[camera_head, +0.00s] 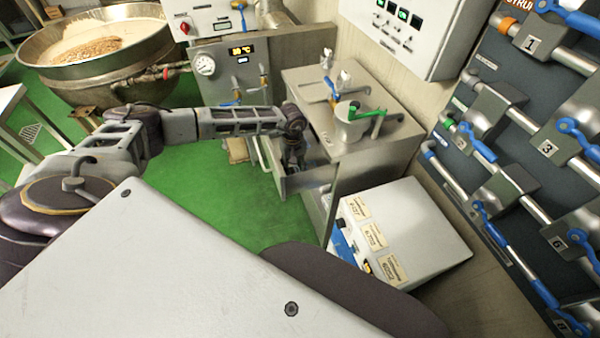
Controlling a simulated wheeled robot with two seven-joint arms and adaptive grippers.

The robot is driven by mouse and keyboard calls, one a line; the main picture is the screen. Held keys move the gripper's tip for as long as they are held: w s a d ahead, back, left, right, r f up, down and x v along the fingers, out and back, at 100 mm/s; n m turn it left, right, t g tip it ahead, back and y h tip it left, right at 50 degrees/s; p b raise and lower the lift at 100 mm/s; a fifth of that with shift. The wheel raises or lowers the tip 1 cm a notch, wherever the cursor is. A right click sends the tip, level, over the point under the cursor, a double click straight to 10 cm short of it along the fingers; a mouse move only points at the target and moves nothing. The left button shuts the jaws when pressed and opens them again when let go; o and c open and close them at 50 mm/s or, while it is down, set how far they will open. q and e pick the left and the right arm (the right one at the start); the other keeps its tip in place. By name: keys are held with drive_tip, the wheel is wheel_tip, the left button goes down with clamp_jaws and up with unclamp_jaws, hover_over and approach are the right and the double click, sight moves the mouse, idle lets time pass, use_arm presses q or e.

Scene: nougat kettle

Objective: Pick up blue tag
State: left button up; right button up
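My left arm reaches in from the left to the steel cabinet (345,190). My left gripper (296,163) points down at the open drawer (287,184) in the cabinet's left side. Its fingers are small and dark, and I cannot tell whether they are open or shut or hold anything. I cannot make out a blue tag for certain; the gripper and the drawer front hide much of the drawer's inside. Small blue parts (328,86) show on the cabinet top. My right gripper is not in view.
A sloped box with labels (425,235) sits at the cabinet's right. Pipes with blue valve handles (477,142) line the right wall. A large kettle (105,65) stands back left. Green floor (215,205) is clear.

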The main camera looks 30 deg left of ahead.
sight(293, 172)
use_arm(q)
drive_tip(key=shift+w+a+f, duration=0.1)
drive_tip(key=shift+a+f, duration=0.05)
drive_tip(key=shift+f, duration=1.6)
clamp_jaws()
